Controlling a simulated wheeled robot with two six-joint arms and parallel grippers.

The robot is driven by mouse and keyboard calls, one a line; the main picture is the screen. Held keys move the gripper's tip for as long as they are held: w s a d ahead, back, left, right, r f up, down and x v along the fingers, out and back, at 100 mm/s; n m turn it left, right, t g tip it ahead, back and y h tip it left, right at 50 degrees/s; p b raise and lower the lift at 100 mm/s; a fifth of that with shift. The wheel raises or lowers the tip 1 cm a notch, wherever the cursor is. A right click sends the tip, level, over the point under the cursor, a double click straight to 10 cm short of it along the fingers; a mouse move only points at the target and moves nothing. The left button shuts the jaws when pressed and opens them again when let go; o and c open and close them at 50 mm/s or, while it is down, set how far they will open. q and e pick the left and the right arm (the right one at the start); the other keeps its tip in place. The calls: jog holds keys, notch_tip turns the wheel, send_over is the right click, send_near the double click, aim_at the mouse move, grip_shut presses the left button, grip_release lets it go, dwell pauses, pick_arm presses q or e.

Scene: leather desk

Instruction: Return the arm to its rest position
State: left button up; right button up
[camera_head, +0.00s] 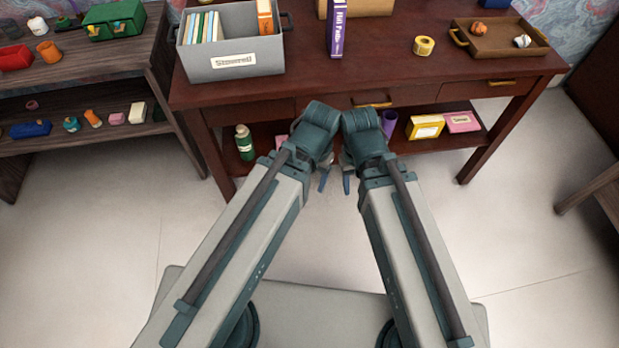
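My two arms reach forward from the bottom of the head view and come together in front of the desk (420,72). Their wrist joints sit close side by side before the desk's front edge. Bluish finger parts of my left gripper (323,181) and my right gripper (347,184) hang below the wrists. The arms hide most of both grippers, so their opening does not show. No object is visible at the finger parts.
A grey bin (225,71) with books, a purple book (336,30), a yellow tape roll (424,46) and a brown tray (484,46) stand on the desk. Its lower shelf holds a green bottle (245,144) and boxes. A dark shelf (80,68) stands left.

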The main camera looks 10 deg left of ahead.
jog(key=shift+r, duration=0.1)
notch_tip(320, 180, up, 15)
jog(key=p, duration=1.5)
jog(key=shift+r+p, duration=0.2)
jog(key=shift+p, duration=0.1)
